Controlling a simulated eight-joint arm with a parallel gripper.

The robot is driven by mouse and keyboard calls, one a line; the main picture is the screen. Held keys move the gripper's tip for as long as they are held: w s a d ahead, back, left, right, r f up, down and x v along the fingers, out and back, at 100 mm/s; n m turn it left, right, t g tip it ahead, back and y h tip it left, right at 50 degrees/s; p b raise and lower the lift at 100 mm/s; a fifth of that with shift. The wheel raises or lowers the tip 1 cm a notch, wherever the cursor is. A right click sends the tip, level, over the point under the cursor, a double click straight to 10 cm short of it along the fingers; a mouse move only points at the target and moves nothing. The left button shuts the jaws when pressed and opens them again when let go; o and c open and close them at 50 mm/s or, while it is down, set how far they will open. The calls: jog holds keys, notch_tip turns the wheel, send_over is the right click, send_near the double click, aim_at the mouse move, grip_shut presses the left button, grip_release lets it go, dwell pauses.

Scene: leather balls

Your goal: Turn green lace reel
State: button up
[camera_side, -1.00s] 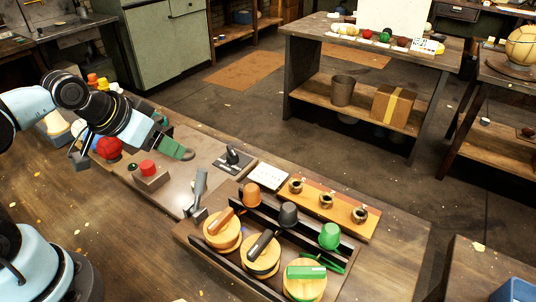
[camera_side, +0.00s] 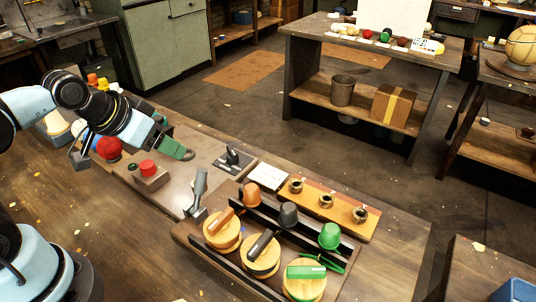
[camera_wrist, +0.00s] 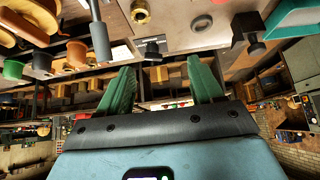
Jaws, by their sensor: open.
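The green lace reel (camera_side: 305,283) is a wooden disc with a green bar handle (camera_side: 305,272) across its top. It sits at the near right end of a dark rack, to the right of a black-handled reel (camera_side: 261,258) and an orange-handled reel (camera_side: 222,231). My gripper (camera_side: 178,152) is at the upper left of the bench, well apart from the reels. In the wrist view its two green fingers (camera_wrist: 158,88) are spread apart with nothing between them. Which reel shows at the wrist view's upper left is unclear.
Orange (camera_side: 251,194), grey (camera_side: 288,214) and green (camera_side: 330,236) cups stand behind the reels. A grey upright lever (camera_side: 198,192) stands left of the rack. A red button box (camera_side: 149,176) lies below my gripper. A wooden strip (camera_side: 326,204) holds several metal rings.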

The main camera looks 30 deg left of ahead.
jog(key=shift+c, duration=1)
jog(key=shift+w+d+r, duration=0.15)
jog(key=shift+d, duration=0.2)
jog(key=shift+c, duration=1.2)
jog(key=d+r+m, duration=0.1)
jog(key=d, duration=0.1)
jog(key=w+d+r+m+g, duration=0.1)
jog(key=d, duration=0.1)
jog(key=w+d+r+m+g+h, duration=0.1)
jog(key=d, duration=0.2)
jog(key=shift+w, duration=0.1)
jog(key=d+r+m+g, duration=0.2)
jog(key=d+m+g, duration=0.15)
jog(key=d, duration=0.75)
jog(key=m+g+y, duration=0.1)
jog(key=m+g, duration=0.1)
jog(key=m, duration=0.3)
send_near(307, 269)
notch_tip(307, 269, down, 9)
jog(key=shift+r, duration=0.15)
grip_shut()
